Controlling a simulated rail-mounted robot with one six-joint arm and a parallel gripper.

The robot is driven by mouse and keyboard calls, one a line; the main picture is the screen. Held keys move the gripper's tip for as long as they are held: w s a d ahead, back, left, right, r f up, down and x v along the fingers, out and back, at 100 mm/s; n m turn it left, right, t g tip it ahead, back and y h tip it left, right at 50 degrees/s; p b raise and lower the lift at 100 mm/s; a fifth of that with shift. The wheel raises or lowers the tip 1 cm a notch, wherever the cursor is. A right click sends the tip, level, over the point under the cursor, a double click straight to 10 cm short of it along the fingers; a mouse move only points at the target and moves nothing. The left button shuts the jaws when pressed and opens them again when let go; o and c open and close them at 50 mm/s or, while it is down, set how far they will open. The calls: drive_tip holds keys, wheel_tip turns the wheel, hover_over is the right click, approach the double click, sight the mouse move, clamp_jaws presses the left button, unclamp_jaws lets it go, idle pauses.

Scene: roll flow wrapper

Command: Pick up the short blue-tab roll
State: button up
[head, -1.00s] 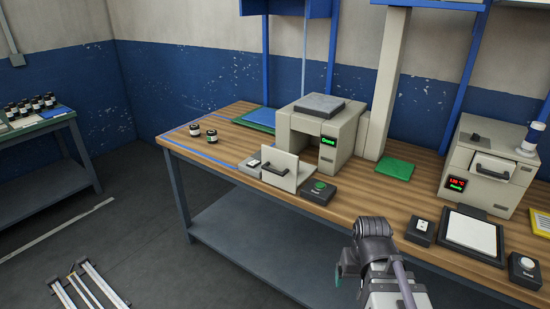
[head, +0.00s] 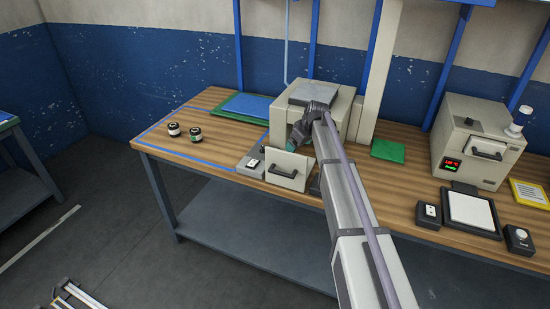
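Two small dark rolls with pale bands stand upright on the wooden table inside a blue-taped area at its left end. One is the left roll (head: 174,129), the other the right roll (head: 195,134), a little nearer the machine. Their tab colours are too small to tell, so I cannot say whether either is the short blue-tab roll. My gripper (head: 291,147) is at the end of my outstretched arm, in front of the beige machine and well to the right of both rolls. Its fingers are too small and partly hidden to read.
The beige machine (head: 342,110) has a front panel with a black handle (head: 289,172). A blue mat (head: 246,106) lies behind the rolls. A second machine (head: 468,140) and a white pad (head: 469,210) stand at right. Tabletop around the rolls is mostly clear.

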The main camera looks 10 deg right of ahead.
drive_tip(key=shift+s+d, duration=0.1)
drive_tip(key=shift+d, duration=0.15)
drive_tip(key=b+x, duration=0.1)
drive_tip(key=b, duration=0.1)
drive_tip(key=b+x, duration=0.1)
drive_tip(key=x, duration=0.1)
drive_tip(key=b+x, duration=0.2)
drive_tip(key=shift+s+d+f+b, duration=0.1)
drive_tip(key=shift+d+f+b, duration=0.2)
drive_tip(key=shift+f, duration=0.1)
drive_tip(key=shift+a, duration=0.1)
drive_tip(key=b+x, duration=0.4)
drive_tip(key=shift+f, duration=0.4)
drive_tip(key=shift+a+f+b, duration=0.15)
drive_tip(key=shift+f+b, duration=0.15)
drive_tip(key=shift+b, duration=0.2)
drive_tip(key=shift+r, duration=0.3)
drive_tip(key=c, duration=1.2)
